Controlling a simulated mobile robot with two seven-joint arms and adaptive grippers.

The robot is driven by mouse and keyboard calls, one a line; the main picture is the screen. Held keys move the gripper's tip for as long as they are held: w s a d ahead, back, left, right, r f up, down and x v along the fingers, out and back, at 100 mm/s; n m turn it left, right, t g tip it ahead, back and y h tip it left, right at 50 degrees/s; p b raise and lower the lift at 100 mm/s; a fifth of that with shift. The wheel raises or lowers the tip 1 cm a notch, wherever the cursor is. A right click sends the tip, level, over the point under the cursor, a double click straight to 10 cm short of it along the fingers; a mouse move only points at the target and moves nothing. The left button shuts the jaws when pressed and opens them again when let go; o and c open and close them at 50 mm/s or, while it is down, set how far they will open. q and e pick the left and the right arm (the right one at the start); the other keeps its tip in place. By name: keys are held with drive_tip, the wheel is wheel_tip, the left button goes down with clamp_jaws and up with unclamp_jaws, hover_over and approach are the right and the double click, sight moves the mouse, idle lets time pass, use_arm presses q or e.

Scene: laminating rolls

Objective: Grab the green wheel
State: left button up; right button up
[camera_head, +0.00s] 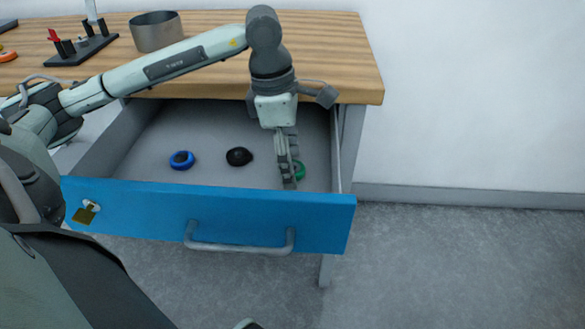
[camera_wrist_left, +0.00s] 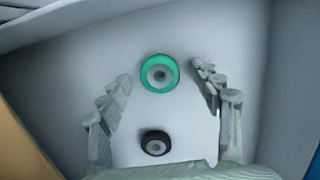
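The green wheel (camera_head: 300,170) lies on the drawer floor near the right wall, partly hidden behind my left gripper. My left gripper (camera_head: 288,182) points down into the open drawer, right beside the wheel in the head view. In the left wrist view the green wheel (camera_wrist_left: 160,73) appears as a green ring with a grey hub, between the spread fingertips and with gaps on both sides. The left gripper is open and empty. My right gripper is not in view.
A blue wheel (camera_head: 181,160) and a black wheel (camera_head: 239,156) lie farther left in the drawer. The blue drawer front (camera_head: 150,210) and the wooden tabletop (camera_head: 330,60) bound the opening. A metal cylinder (camera_head: 157,32) and a pegged stand (camera_head: 82,48) are on the tabletop.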

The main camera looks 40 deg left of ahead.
use_arm(q)
drive_tip(key=c, duration=1.1)
drive_tip(key=shift+r, duration=0.1)
